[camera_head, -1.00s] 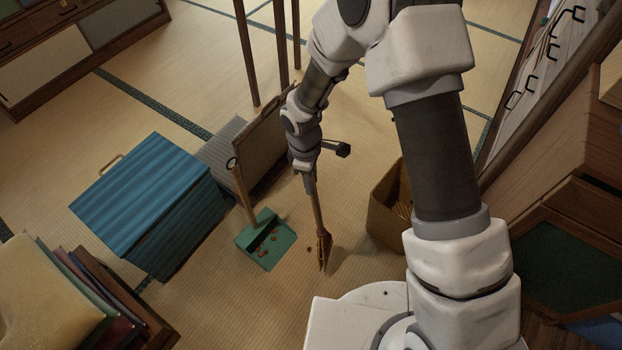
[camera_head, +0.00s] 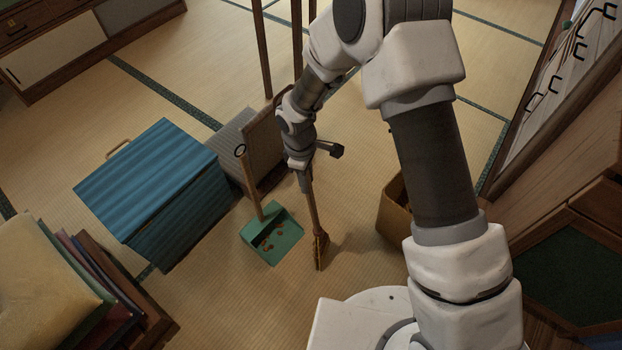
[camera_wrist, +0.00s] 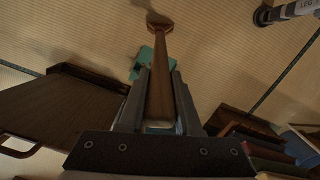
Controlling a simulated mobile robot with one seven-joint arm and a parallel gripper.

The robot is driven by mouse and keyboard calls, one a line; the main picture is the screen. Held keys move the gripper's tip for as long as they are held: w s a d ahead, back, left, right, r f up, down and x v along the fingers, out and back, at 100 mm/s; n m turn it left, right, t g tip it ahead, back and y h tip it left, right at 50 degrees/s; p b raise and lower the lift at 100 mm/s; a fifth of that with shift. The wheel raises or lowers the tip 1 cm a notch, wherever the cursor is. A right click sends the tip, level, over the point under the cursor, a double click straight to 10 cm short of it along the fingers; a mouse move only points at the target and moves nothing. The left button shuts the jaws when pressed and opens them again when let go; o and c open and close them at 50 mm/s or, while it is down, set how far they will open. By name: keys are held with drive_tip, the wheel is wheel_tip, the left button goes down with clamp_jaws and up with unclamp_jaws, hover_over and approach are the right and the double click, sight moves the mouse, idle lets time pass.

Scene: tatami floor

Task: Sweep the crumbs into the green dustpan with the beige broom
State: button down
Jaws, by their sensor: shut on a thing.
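My gripper (camera_head: 305,184) is shut on the upper handle of the beige broom (camera_head: 314,212), which hangs nearly upright. Its bristles are low at the floor, to the right of the green dustpan (camera_head: 287,246) and apart from it. In the wrist view, the broom handle (camera_wrist: 161,85) runs between the fingers, with the broom head at the top. Several reddish-brown crumbs (camera_head: 267,246) lie in the dustpan. The dustpan's handle rises up and left to a dark ring. The dustpan (camera_wrist: 146,63) is partly hidden behind the broom in the wrist view.
A blue ribbed box (camera_head: 145,175) stands left of the dustpan, with a grey box (camera_head: 232,139) and brown panel behind. A cardboard box (camera_head: 391,213) is to the right, partly hidden by my arm. Stacked cushions (camera_head: 50,285) are front left. Tatami in front of the dustpan is clear.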

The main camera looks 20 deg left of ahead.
drive_tip(key=shift+f+b, duration=0.35)
drive_tip(key=shift+f, duration=0.2)
idle(0.7)
drive_tip(key=shift+a, duration=0.1)
drive_tip(key=shift+w+a, duration=0.1)
drive_tip(key=shift+a, duration=1.25)
drive_tip(key=shift+w+a+b, duration=0.1)
drive_tip(key=shift+a+b, duration=0.2)
drive_tip(key=shift+a, duration=0.85)
drive_tip(key=shift+w+a, duration=0.1)
drive_tip(key=shift+a, duration=1.2)
drive_tip(key=shift+w+a+r, duration=0.1)
drive_tip(key=shift+a, duration=1.1)
